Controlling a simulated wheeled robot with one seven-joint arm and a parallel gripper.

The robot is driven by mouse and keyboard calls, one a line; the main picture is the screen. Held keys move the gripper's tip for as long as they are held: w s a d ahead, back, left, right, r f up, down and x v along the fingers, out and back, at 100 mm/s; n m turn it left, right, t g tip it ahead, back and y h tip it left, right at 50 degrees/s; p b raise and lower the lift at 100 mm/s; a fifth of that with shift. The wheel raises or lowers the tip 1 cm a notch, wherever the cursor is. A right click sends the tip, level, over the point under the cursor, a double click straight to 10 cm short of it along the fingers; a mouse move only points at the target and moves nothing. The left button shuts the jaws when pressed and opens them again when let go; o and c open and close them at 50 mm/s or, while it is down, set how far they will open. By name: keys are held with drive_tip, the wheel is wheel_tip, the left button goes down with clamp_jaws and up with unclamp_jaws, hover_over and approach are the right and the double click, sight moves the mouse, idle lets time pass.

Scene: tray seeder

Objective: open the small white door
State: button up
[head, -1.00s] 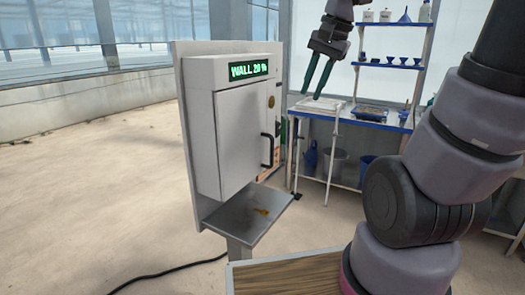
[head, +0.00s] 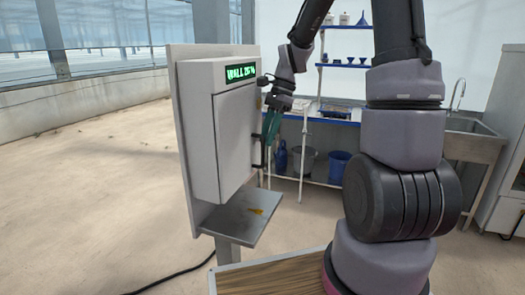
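The small white door (head: 236,140) is on the front of a white wall box (head: 197,130) and looks closed. Its dark bar handle (head: 257,158) is at the door's right side. My gripper (head: 270,138) points down beside the door's right edge, with its dark green fingers at the upper part of the handle. The fingers overlap in this view, so their gap and any contact with the handle cannot be made out.
A green-lit display (head: 241,72) is above the door. A metal shelf (head: 241,218) with a small yellow item juts out below the box. Behind stand a blue-edged bench (head: 335,121), buckets and a sink (head: 470,140). Open floor lies left.

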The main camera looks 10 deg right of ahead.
sight(263, 163)
drive_tip(key=shift+x, duration=2.4)
clamp_jaws()
drive_tip(key=shift+w, duration=0.1)
